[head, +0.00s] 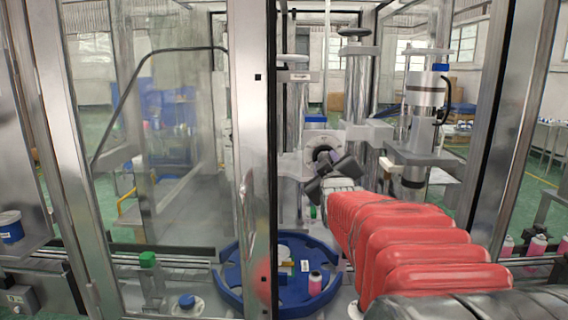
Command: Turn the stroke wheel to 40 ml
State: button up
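My gripper (328,176) is at the end of my red-sleeved arm, inside the machine frame. Its dark finger parts are in front of and just below a round grey ring-shaped part (322,150) on the machine. I cannot tell whether they touch it, nor how far apart the fingertips are. Flat handwheels top the columns: one at the left (293,58) above a small label plate, and a dark one (354,31) further right. I cannot tell which round part is the stroke wheel. No ml scale is readable.
A glass door with a metal frame (245,150) stands left of my arm; a metal post (497,120) stands to its right. Below is a blue rotary table (232,275) with a pink bottle (315,283). More pink bottles (537,244) stand at the right.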

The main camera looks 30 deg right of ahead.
jog(key=shift+f+n, duration=0.15)
jog(key=shift+n, duration=0.75)
jog(key=o, duration=1)
jog(key=shift+o, duration=0.2)
jog(key=v, duration=1.4)
jog(key=shift+w, duration=0.1)
